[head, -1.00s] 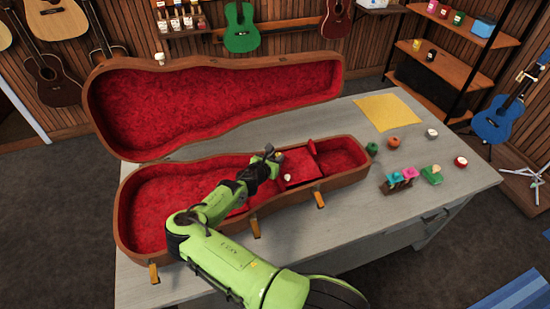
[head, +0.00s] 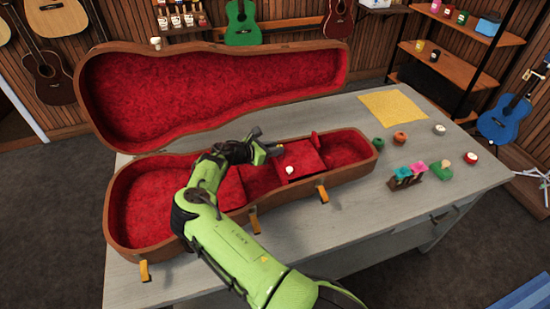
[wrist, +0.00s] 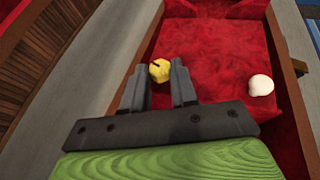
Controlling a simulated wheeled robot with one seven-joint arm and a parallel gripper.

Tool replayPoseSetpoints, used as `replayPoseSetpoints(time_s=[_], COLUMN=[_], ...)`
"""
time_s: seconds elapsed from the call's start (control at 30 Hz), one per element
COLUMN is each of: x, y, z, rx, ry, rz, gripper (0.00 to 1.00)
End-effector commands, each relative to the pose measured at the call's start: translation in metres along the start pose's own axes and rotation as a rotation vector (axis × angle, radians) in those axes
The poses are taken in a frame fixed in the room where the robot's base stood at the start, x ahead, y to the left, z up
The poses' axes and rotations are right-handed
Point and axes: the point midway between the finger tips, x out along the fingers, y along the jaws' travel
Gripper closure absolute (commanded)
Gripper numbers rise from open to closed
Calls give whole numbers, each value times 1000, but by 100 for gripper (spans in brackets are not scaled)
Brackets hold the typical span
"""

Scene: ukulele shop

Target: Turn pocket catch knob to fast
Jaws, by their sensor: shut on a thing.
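The small yellow knob (wrist: 159,70) is on the red pocket panel in the wrist view. A short dark mark on it points to the upper left. My gripper (wrist: 160,78) has one finger on each side of the knob and is shut on it. In the head view my gripper (head: 270,147) reaches over the far side of the open case (head: 215,245), by the pocket's red lid (head: 302,160). The yellow knob cannot be made out there. A white round knob (wrist: 260,85) stands on the red lid to the right; it also shows in the head view (head: 290,170).
The case's raised lid (head: 210,100) stands behind my arm. Brass latches (head: 322,194) line the near rim. On the table to the right are a yellow cloth (head: 393,109), a rack of colored pieces (head: 405,176) and several small round items. The table's near right is clear.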

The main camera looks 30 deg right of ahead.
Motion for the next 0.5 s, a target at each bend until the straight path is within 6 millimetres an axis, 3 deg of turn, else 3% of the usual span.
replayPoseSetpoints(time_s=[0.03,0.5], x=[4,5], y=[3,11], z=[-7,-6], rx=[19,102], ry=[-1,8], rz=[-26,-232], gripper=[100,100])
